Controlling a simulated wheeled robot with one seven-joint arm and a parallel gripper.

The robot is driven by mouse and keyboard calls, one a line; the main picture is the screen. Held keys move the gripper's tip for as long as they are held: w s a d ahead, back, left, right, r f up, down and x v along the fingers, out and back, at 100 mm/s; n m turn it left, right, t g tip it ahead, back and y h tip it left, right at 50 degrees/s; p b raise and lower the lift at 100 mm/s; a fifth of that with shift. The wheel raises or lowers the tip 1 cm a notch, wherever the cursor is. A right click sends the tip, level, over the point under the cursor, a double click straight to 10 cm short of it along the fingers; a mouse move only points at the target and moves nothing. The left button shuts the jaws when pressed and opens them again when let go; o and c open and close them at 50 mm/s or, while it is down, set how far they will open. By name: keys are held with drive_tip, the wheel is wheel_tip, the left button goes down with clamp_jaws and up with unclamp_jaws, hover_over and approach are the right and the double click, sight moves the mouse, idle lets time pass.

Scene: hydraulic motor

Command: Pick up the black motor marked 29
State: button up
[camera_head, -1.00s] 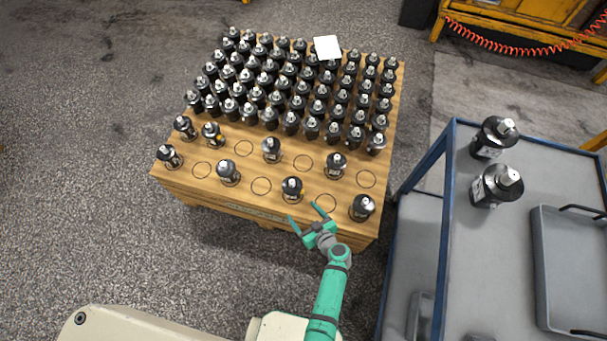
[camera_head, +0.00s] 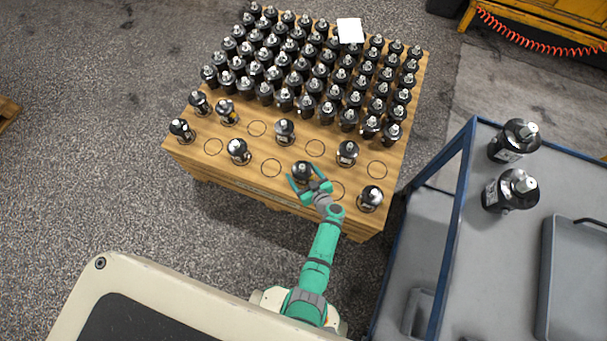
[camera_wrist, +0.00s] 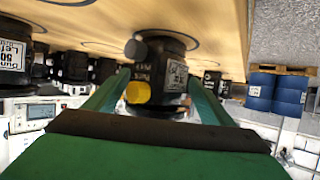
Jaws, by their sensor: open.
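A black motor (camera_head: 302,168) stands in the front row of the wooden pallet top (camera_head: 213,172). My gripper (camera_head: 306,176) is open with its green fingers on either side of this motor. In the wrist view the motor (camera_wrist: 160,72) appears between the two fingers of my gripper (camera_wrist: 158,84). It has a yellow cap, a dark round port and a white label too small to read. I cannot make out the mark 29 on any motor. I cannot tell whether the fingers touch the motor.
Front-row motors stand on both sides, one to the left (camera_head: 239,150) and one to the right (camera_head: 370,198). Many motors are packed behind. Empty drawn circles lie between front ones. A blue-framed cart (camera_head: 463,190) with two motors and a grey tray (camera_head: 580,270) stands at right.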

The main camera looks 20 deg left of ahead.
drive_tip(key=shift+x, duration=1.8)
drive_tip(key=shift+w+d+f, duration=0.1)
drive_tip(key=shift+d+f, duration=0.05)
